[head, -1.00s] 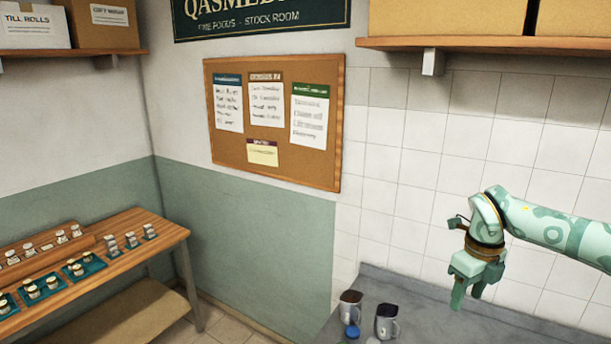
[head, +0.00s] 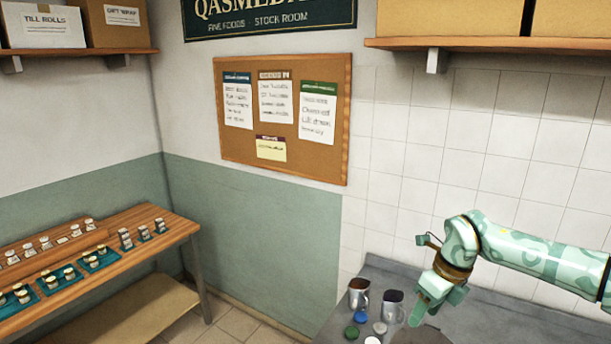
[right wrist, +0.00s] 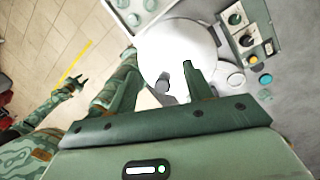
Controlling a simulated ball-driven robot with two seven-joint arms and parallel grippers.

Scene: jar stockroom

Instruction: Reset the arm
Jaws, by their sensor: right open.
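My right arm comes in from the right in the head view. Another patterned green arm shows at the left of that view, ending in a small dark gripper (right wrist: 74,86). It is too small to tell how its jaws stand.
A wooden bench (head: 185,228) with small jars on teal mats stands left. A shelf (head: 490,45) juts out above right.

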